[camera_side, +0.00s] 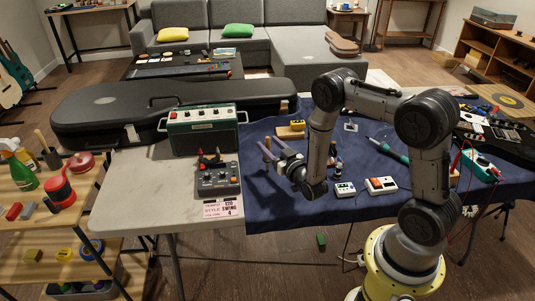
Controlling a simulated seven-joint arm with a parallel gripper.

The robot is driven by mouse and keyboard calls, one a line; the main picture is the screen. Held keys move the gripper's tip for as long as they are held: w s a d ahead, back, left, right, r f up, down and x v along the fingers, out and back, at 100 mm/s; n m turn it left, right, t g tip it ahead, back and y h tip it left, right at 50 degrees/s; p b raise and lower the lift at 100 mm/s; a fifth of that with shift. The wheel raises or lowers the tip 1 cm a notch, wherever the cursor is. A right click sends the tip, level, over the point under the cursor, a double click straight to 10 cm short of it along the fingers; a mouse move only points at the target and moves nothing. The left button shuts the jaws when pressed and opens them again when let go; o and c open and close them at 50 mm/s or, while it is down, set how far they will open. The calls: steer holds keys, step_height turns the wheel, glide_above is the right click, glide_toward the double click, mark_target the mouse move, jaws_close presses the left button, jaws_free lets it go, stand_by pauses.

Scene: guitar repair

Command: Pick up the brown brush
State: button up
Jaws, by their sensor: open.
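My gripper (270,147) is open above the dark blue cloth (262,200), near the cloth's left side. Its fingers point left and away from the camera, and I see nothing between them. A small tan-brown piece (286,134) with a yellow thing (297,125) at its top lies on the cloth just beyond and to the right of the fingers, apart from them. It is too small to tell whether it is the brown brush. I make out no other clear brush; my arm hides part of the cloth.
A green amplifier (203,133) and a grey pedal box (218,179) stand left of my gripper. A long black guitar case (180,101) lies behind. Two small white devices (381,185) (344,189) and a green-handled tool (387,149) lie on the cloth to the right.

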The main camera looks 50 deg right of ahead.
steer(key=x, duration=0.4)
steer(key=shift+w+a, duration=0.1)
steer(key=shift+w, duration=0.05)
steer(key=shift+c, duration=0.2)
jaws_close()
